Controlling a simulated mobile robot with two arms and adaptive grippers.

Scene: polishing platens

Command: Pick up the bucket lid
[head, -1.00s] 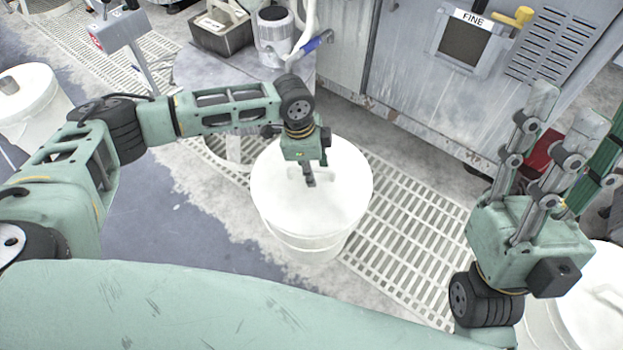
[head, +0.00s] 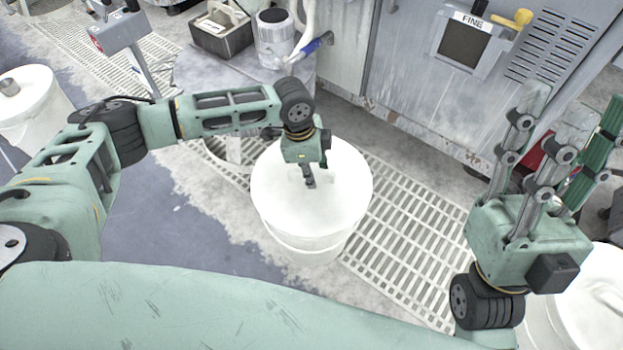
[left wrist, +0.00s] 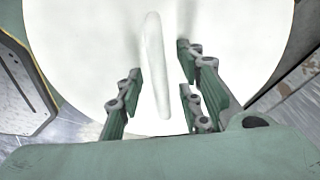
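The white round bucket lid (head: 335,205) sits on a white bucket (head: 310,247) in the middle of the head view. In the left wrist view the lid (left wrist: 80,50) fills most of the picture, and its raised bar handle (left wrist: 156,65) stands in the middle. My left gripper (head: 309,183) is over the lid, pointing down. In the left wrist view its fingers (left wrist: 160,85) are open on both sides of the handle, with gaps left and right. My right gripper (head: 565,110) is at the right, fingers up, spread and empty.
A second white bucket (head: 600,310) stands at the lower right, partly behind my right arm. Another white bucket (head: 35,110) is at the far left. A grey cabinet marked FINE (head: 415,90) stands behind, and a round table (head: 215,75) holds a caddy and a pot.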

